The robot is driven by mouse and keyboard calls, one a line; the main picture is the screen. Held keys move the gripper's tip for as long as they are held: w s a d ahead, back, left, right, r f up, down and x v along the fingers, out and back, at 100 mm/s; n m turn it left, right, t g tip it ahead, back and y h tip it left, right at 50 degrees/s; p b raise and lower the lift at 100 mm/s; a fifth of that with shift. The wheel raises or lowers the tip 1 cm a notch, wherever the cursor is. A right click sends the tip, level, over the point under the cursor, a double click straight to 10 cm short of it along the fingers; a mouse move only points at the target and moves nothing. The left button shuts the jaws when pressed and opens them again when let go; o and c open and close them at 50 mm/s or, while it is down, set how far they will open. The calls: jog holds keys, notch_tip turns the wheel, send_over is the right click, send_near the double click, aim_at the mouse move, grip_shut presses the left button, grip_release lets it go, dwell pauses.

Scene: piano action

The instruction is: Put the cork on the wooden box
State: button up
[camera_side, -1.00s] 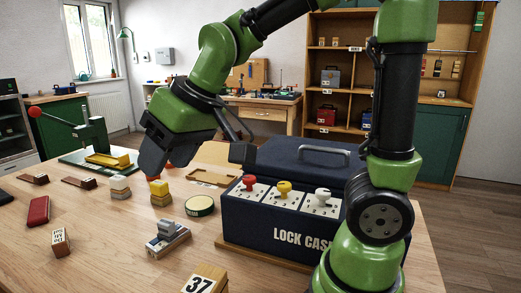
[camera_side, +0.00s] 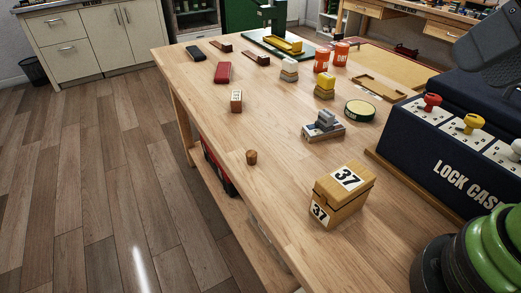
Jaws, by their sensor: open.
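The cork (camera_side: 251,157), a small brown cylinder, stands upright on the bare table near its left edge. The wooden box (camera_side: 358,202), with "37" labels on its top and end, sits to the right of the cork and nearer the camera. Its top looks free of objects. My gripper (camera_side: 482,72) shows only in part as a dark grey shape at the upper right edge, near the lock case. It is open, well away from the cork and the box; nothing is seen in it.
The dark lock case (camera_side: 425,150) with red, yellow and white knobs stands at right. A stamp-like block (camera_side: 323,127), a round green tin (camera_side: 360,110) and a small labelled block (camera_side: 236,101) lie farther back. The table around the cork is clear.

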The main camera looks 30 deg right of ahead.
jog(key=w+a+n+g, duration=0.1)
jog(key=w+a+n, duration=0.1)
jog(key=w, duration=0.8)
jog(key=n+g, duration=0.2)
jog(key=n, duration=0.5)
send_over(253, 154)
jog(key=s, duration=0.2)
jog(key=f, duration=2.5)
jog(key=shift+d, duration=0.4)
jog(key=shift+x, duration=3.1)
jog(key=shift+d, duration=0.1)
jog(key=shift+s+m, duration=0.1)
jog(key=shift+m, duration=0.2)
jog(key=c, duration=1.1)
